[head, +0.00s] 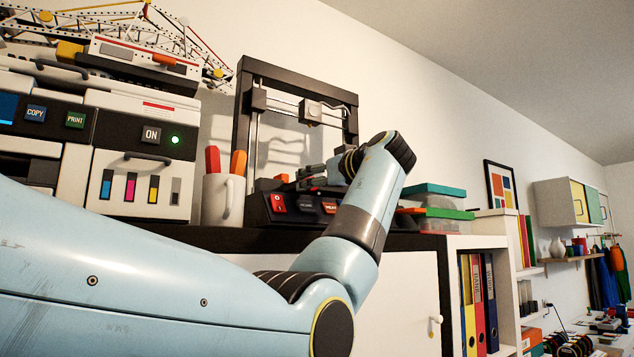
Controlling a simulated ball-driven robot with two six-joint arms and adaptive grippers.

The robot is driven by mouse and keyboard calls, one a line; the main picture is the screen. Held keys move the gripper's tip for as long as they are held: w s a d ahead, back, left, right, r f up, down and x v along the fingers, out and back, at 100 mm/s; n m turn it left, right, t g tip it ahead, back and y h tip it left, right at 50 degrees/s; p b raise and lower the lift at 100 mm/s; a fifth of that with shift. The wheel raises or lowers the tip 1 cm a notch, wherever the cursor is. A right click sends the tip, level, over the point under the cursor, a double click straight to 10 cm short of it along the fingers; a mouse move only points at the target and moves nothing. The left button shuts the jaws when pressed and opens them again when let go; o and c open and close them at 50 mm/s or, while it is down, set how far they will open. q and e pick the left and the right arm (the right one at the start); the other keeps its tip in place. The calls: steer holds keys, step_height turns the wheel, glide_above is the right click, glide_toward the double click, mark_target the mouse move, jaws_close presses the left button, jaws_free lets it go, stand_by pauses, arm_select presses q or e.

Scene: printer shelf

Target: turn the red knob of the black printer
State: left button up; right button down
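The black printer (244,126) is an open-frame machine standing on the dark shelf top, with a low control base at its front. My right gripper is out of view.
A white cup (222,200) with red and orange handles stands left of the printer, beside a large white printer (138,182). Stacked lidded boxes (440,212) stand to its right. A cabinet door (408,290) and binders (478,300) are below.

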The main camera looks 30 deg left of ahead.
arm_select(q)
steer(key=v, duration=1.1)
steer(key=shift+d, duration=0.45)
